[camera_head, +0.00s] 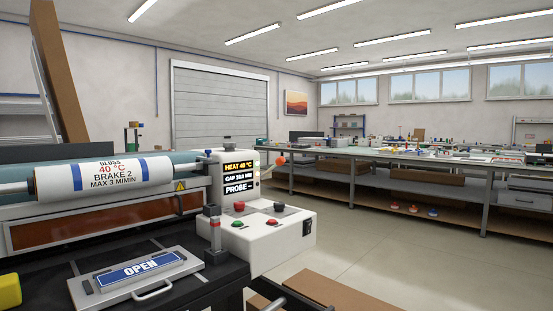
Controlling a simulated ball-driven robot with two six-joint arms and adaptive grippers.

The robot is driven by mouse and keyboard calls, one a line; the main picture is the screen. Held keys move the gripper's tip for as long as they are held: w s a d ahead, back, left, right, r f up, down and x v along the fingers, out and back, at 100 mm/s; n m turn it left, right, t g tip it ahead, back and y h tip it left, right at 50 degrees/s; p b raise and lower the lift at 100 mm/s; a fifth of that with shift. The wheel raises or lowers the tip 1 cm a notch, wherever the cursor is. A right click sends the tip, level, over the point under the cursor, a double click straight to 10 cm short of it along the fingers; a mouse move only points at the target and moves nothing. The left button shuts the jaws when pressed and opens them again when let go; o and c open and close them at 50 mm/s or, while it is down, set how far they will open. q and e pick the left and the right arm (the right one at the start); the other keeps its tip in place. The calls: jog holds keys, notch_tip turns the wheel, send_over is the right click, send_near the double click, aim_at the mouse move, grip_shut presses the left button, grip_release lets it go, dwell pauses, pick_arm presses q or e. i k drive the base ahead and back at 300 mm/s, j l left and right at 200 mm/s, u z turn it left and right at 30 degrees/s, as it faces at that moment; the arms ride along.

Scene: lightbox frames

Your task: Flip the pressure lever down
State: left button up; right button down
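A laminator-like machine with a white roll (105,177) stands at the left; the roll's label reads gloss, 40 °C, brake 2, max 3 m/min. At its right end, a white housing carries a display (238,177) reading heat 40 °C, a gap value and probe. A lever with an orange-red ball knob (281,160) sticks out from the housing's right side, slanting up to the right; it looks like the pressure lever. Below is a white control box (285,240) with red and black knobs and green and red buttons. Neither gripper is in view.
A grey plate with a blue OPEN sign (152,268) and handles lies on the black front surface. A dark post with a red band (215,238) stands beside the control box. A yellow block (9,290) is at lower left. A long workbench (405,153) stands behind; open floor lies between.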

aim_at(280, 161)
jog(key=i+l+u, duration=0.1)
jog(key=u, duration=0.6)
jog(key=i+l+u, duration=0.15)
jog(key=l, duration=0.15)
jog(key=i+l+u, duration=0.1)
jog(key=l, duration=0.2)
jog(key=i+l+u, duration=0.15)
jog(key=l, duration=0.2)
jog(key=i+l+u, duration=0.1)
jog(key=l, duration=0.2)
jog(key=i+l+u, duration=0.15)
jog(key=l, duration=0.2)
